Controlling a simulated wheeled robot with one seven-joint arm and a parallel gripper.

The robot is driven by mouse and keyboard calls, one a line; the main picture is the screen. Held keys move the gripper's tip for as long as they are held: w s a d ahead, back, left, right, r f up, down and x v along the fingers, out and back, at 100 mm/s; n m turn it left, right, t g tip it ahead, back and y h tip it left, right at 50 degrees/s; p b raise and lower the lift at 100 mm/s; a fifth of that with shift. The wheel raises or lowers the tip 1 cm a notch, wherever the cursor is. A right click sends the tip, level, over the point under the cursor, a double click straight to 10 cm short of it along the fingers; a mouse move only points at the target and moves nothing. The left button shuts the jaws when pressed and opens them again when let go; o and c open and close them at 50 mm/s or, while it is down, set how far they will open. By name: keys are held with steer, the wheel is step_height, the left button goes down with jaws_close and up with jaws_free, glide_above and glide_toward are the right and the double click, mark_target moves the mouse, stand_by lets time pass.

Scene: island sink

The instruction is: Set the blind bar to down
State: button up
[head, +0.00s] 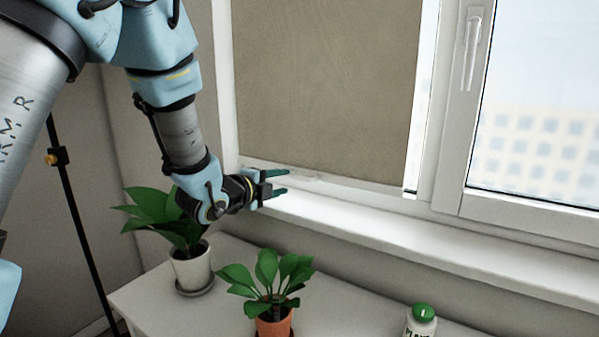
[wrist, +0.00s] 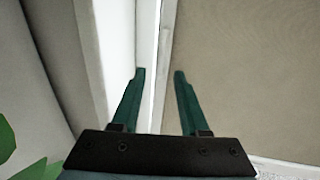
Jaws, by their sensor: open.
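The brown blind (head: 325,80) covers most of the left window pane in the head view. Its lower edge hangs low, just above the window sill. A pale bar (head: 345,181) runs along that lower edge. My gripper (head: 287,182) is open and empty, near the left part of the bar and over the sill. I cannot tell whether a fingertip touches the bar. In the wrist view, my gripper (wrist: 160,74) has its two green fingers apart, with the white window frame (wrist: 150,30) beyond the gap. The blind (wrist: 245,70) fills the right side there; the bar is not clear.
The white sill (head: 430,245) runs below the window. A potted plant (head: 192,265) stands under my wrist, and another in an orange pot (head: 275,320) stands in front. A green-capped bottle (head: 422,318) is at right. A window handle (head: 471,50) is on the right frame.

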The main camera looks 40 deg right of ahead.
mark_target(298, 178)
steer(key=p+x, duration=0.2)
steer(key=x, duration=0.7)
steer(key=shift+p, duration=0.4)
jaws_close()
stand_by(0.8)
